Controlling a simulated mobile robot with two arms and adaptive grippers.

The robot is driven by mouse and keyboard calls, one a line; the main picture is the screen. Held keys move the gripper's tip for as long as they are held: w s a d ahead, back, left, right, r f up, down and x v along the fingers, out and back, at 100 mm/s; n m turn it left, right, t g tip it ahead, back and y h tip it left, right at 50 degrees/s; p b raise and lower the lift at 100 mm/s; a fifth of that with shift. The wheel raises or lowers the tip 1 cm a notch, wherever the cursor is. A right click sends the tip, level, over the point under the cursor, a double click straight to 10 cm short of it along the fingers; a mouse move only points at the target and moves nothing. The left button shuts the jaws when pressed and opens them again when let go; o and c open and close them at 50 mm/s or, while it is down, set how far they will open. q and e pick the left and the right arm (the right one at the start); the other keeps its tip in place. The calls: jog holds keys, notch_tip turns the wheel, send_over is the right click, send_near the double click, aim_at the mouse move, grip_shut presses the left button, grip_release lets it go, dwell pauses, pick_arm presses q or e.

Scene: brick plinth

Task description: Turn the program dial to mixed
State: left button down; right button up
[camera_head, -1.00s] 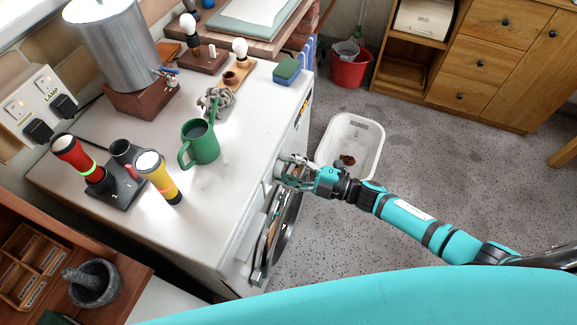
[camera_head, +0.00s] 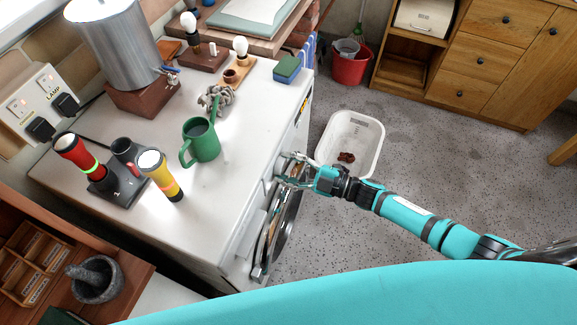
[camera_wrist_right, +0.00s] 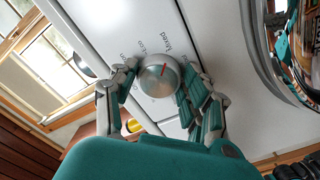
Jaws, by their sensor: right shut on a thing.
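The program dial (camera_wrist_right: 158,75) is a round silver knob with a red mark on its face, in the right wrist view. The word "Mixed" is printed on the white panel just above it, with other labels to its left. The red mark leans toward the upper part of the dial, near "Mixed"; I cannot tell if it lines up exactly. My right gripper (camera_wrist_right: 157,92) is shut on the dial, one finger on each side. In the head view my right gripper (camera_head: 290,170) is at the front of the white washing machine (camera_head: 225,190) and hides the dial. My left gripper is not in view.
The washer's round door (camera_head: 275,240) stands open below my right gripper. A green watering can (camera_head: 203,142), torches and a grey knotted thing stand on the washer top. A white basket (camera_head: 350,125) with something brown in it is on the floor beyond.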

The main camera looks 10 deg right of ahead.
jog(key=o, duration=1.1)
jog(key=shift+o, duration=0.2)
jog(key=v, duration=1.2)
